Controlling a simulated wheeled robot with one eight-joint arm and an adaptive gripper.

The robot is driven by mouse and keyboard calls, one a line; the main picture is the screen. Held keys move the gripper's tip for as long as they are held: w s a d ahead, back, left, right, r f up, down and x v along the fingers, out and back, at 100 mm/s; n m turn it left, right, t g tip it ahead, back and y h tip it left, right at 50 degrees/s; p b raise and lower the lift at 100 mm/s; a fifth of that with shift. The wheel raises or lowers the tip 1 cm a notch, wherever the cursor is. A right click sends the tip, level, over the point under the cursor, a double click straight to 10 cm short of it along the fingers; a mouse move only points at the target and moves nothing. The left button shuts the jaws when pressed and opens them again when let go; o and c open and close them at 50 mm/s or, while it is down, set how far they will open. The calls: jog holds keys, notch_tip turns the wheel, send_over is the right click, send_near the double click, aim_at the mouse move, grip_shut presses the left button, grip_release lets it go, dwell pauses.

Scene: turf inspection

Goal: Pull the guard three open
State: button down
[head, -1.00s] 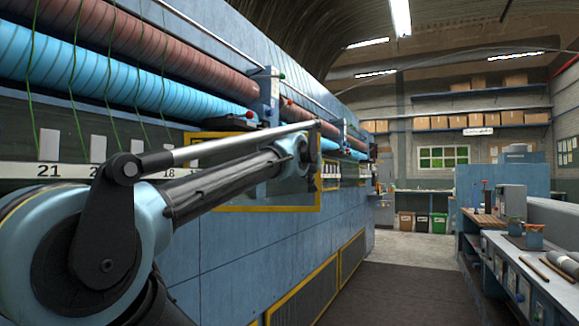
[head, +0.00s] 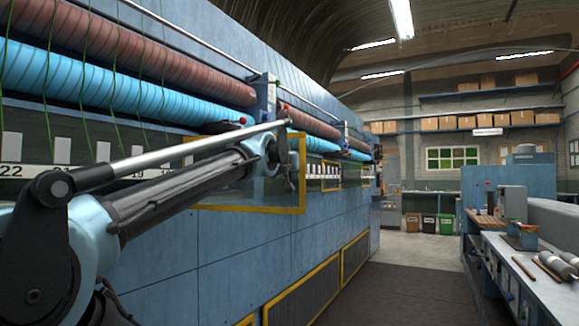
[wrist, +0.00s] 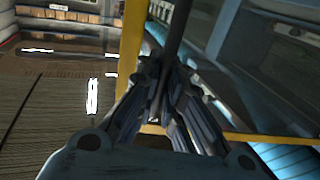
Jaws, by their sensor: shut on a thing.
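A clear guard with a yellow frame (head: 250,209) stands on the long blue machine, and its right side appears to stand out from the machine face. I cannot read a number on it. My gripper (head: 288,172) is at the right part of this guard, partly hidden by my arm. In the wrist view my gripper (wrist: 160,105) is shut on a dark upright bar (wrist: 178,35), seemingly the guard's handle. The yellow frame (wrist: 131,45) runs just left of the fingers.
More yellow-framed guards (head: 331,188) sit farther along the machine. Yellow-edged lower panels (head: 303,292) line its base. The dark aisle floor (head: 400,285) is clear. A bench (head: 520,258) with rollers and tools stands at right.

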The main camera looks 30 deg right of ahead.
jog(key=shift+w+r, duration=0.1)
jog(key=c, duration=1.7)
grip_release()
jog(key=shift+a, duration=0.15)
jog(key=v, duration=0.7)
jog(key=shift+a, duration=0.2)
